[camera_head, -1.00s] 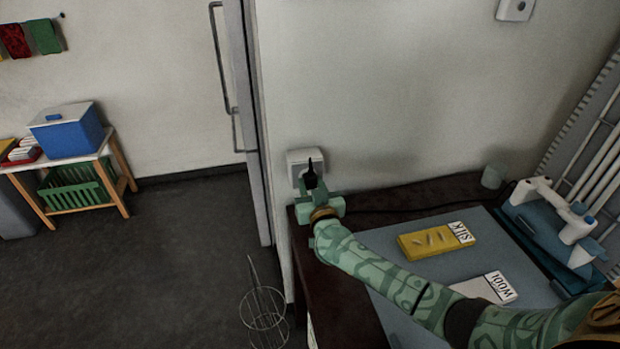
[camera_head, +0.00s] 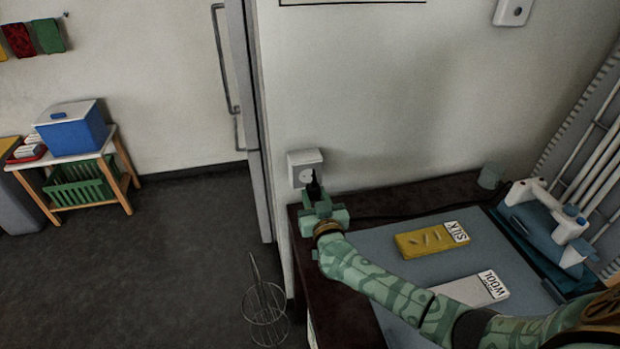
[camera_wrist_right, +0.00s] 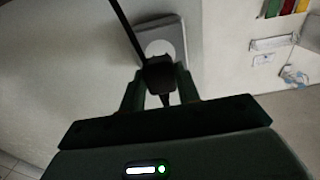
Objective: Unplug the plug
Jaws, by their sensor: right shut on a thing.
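The black plug (camera_head: 313,188) is between the fingers of my right gripper (camera_head: 322,208), which is shut on it. The white wall socket (camera_head: 303,158) is on the wall just behind, and its round face now shows beside the plug. The plug appears to stand a little off the socket. In the right wrist view the plug (camera_wrist_right: 158,76) is held between both fingertips (camera_wrist_right: 160,92), with the socket (camera_wrist_right: 162,38) behind it and its round face partly covered. The plug's prongs are hidden. My left gripper is not in view.
A dark cable (camera_head: 385,214) runs along the back of the worktop towards an iron (camera_head: 552,222) on the right.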

